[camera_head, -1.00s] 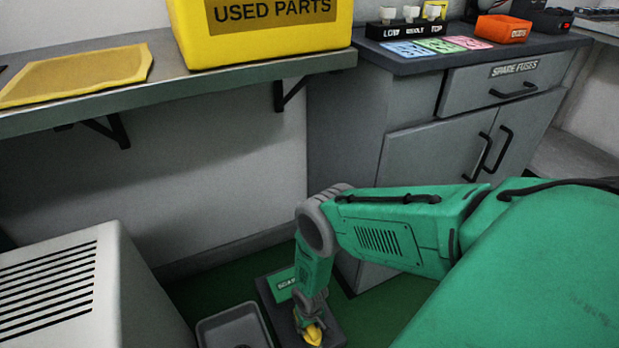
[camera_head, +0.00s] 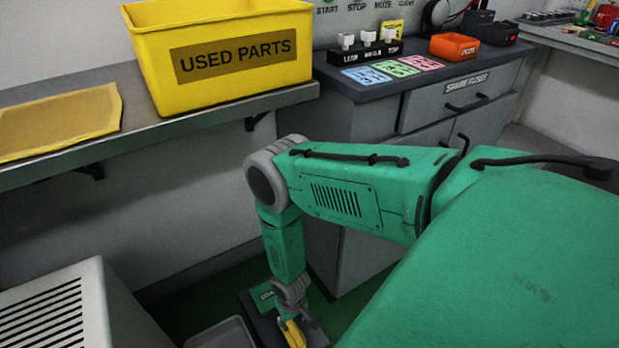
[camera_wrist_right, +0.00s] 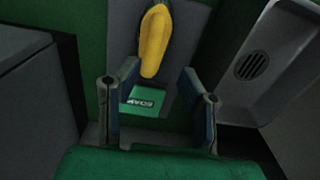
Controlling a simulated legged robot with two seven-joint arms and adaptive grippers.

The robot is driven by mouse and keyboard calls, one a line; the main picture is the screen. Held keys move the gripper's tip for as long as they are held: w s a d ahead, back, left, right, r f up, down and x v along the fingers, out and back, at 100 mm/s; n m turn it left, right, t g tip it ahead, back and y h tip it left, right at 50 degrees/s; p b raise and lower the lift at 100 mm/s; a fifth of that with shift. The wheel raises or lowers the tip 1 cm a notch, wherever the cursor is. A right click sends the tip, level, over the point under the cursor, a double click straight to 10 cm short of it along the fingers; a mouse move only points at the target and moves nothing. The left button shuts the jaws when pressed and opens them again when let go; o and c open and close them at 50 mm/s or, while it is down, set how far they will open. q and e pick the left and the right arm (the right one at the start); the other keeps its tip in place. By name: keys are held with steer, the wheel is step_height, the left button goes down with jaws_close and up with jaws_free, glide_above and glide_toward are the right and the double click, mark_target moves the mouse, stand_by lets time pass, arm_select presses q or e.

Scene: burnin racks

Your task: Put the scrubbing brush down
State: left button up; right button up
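The yellow scrubbing brush (camera_wrist_right: 155,40) lies on a dark grey pad with a green label (camera_wrist_right: 146,101) in the right wrist view. In the head view the brush (camera_head: 293,335) shows low, beside my right gripper (camera_head: 300,318). In the right wrist view my right gripper (camera_wrist_right: 159,72) has its two fingers wide apart, with nothing between them. The brush lies just beyond the fingertips, in line with the gap, and looks apart from both. The brush's underside is hidden. My left gripper is in neither view.
A grey basin with a drain (camera_wrist_right: 252,66) is beside the pad; its rim (camera_head: 222,332) shows in the head view. A slatted pale box (camera_head: 60,305) stands at lower left. A shelf holds a yellow bin (camera_head: 225,80). A grey cabinet (camera_head: 425,110) stands behind my arm.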

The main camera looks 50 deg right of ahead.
steer(key=s+a+r+n, duration=0.1)
steer(key=s+r+n, duration=0.1)
steer(key=s+r, duration=0.5)
steer(key=s+a+r+n, duration=0.1)
steer(key=s+r, duration=0.7)
steer(key=r, duration=0.8)
steer(key=shift+s+a+n, duration=0.2)
steer(key=shift+a+n, duration=0.2)
steer(key=shift+a, duration=0.35)
steer(key=shift+r, duration=0.2)
